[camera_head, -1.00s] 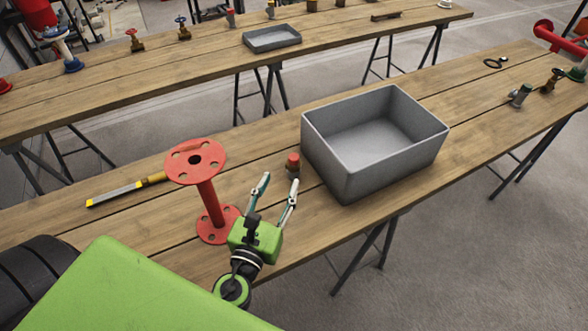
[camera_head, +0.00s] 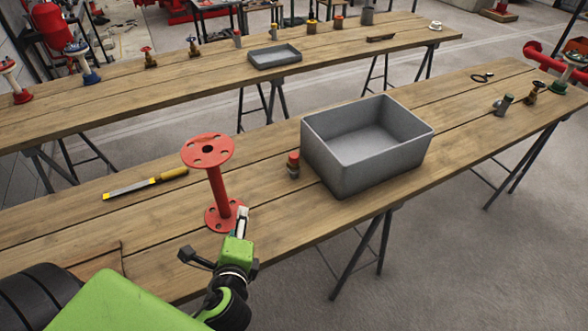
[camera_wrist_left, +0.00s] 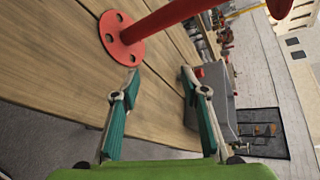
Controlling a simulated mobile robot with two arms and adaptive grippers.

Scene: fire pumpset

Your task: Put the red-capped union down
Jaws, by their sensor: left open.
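The red-capped union (camera_head: 293,165) stands upright on the near wooden table (camera_head: 140,235), just left of the grey bin (camera_head: 345,178). In the left wrist view its red cap (camera_wrist_left: 198,72) shows partly behind the right finger. My left gripper (camera_head: 243,213) is open, with nothing between its fingers, and apart from the union, nearer the table's front edge. The open fingers also show in the left wrist view (camera_wrist_left: 160,76). In the head view the fingers overlap each other beside the lower flange of the red flanged pipe. My right gripper is out of view.
The red flanged pipe (camera_head: 216,187) stands upright close to my left gripper. A chisel-like tool (camera_head: 145,185) lies behind it. The bin looks empty. Several fittings stand at the table's right end. A second table (camera_head: 185,82) behind carries a shallow grey tray (camera_head: 274,57).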

